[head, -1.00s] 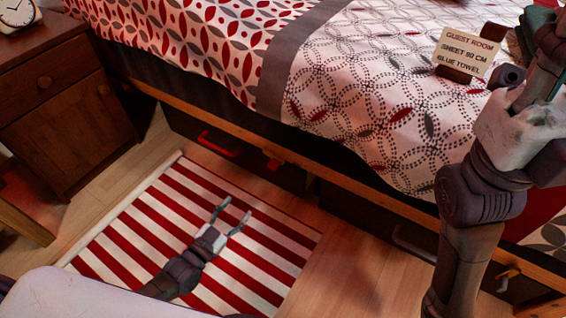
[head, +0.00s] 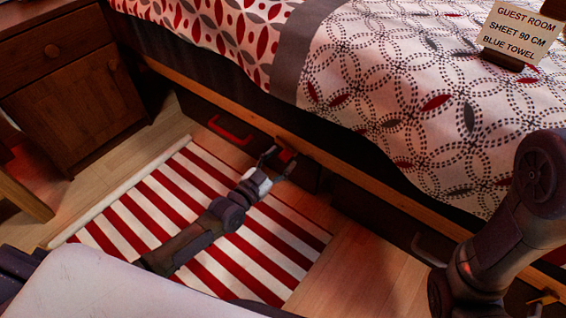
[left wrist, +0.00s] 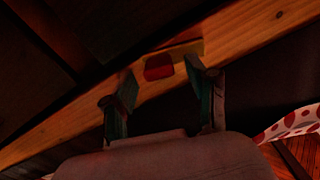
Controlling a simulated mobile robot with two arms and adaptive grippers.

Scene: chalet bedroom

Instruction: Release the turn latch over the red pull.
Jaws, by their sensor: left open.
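The red pull (head: 231,130) is on the dark drawer under the bed. The turn latch (head: 286,155), a small red piece, sits to its right by the bed's wooden rail. In the left wrist view the latch (left wrist: 158,68) shows as a red block against the wood, between my fingertips. My left gripper (head: 278,158) is open, with its fingers to either side of the latch. The left wrist view shows the fingers (left wrist: 161,72) apart with nothing held. I cannot tell whether they touch the latch. My right arm is at the right, its gripper out of view.
A red and white striped rug (head: 180,205) lies below my left arm. A second drawer with a grey pull (head: 427,252) is to the right. A wooden nightstand (head: 75,95) stands at the left. A sign (head: 522,32) stands on the bed.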

